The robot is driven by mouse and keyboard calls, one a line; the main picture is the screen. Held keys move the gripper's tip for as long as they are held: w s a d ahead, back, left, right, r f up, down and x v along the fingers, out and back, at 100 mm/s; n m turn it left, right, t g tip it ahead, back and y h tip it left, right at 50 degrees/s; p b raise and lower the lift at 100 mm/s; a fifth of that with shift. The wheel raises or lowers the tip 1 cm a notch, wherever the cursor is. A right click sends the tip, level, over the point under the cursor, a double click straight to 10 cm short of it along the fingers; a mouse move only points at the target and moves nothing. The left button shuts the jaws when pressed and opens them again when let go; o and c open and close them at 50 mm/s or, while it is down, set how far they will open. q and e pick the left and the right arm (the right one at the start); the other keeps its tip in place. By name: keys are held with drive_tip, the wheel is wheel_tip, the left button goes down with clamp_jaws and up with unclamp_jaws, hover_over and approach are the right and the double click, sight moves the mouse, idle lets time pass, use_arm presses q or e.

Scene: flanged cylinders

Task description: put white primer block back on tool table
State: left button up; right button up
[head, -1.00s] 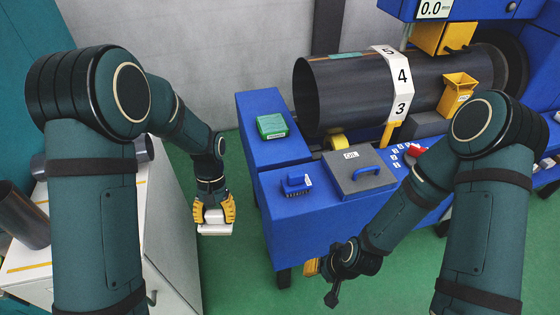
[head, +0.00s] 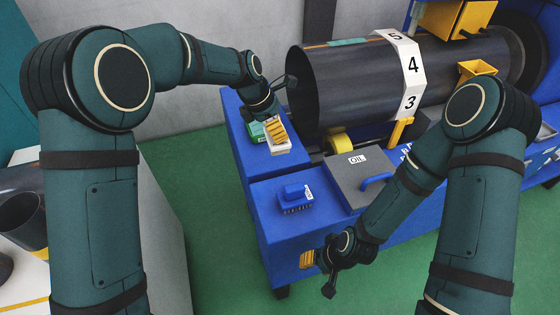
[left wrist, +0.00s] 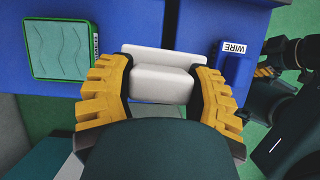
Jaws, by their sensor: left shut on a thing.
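The white primer block (left wrist: 160,82) is between the yellow fingers of my left gripper (left wrist: 160,90), which is shut on it. In the head view the white block (head: 279,147) shows at the fingertips of the left gripper (head: 275,132), over the blue tool table (head: 262,205), near its left part. I cannot tell whether it touches the surface. My right gripper (head: 308,258) hangs low at the table's front edge; its fingers are mostly hidden, so its opening cannot be read.
A green block (left wrist: 61,50) lies left of the held block, partly hidden in the head view. A blue brush (head: 296,199), labelled WIRE in the wrist view, lies in front. A grey OIL box (head: 358,179) is right of it. A large dark cylinder (head: 345,86) lies behind.

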sight(268, 135)
use_arm(q)
drive_tip(key=shift+w+d, duration=0.2)
drive_tip(key=shift+w, duration=0.05)
drive_tip(key=shift+w+f+n, duration=0.1)
drive_tip(key=shift+f+n, duration=0.05)
drive_tip(key=shift+n, duration=0.15)
wheel_tip(268, 135, down, 9)
drive_tip(key=shift+f+b, duration=0.15)
drive_tip(key=shift+b, duration=1.1)
drive_tip(key=shift+f, duration=0.15)
drive_tip(key=o, duration=1.3)
drive_tip(key=p+v, duration=0.2)
drive_tip(key=v, duration=1)
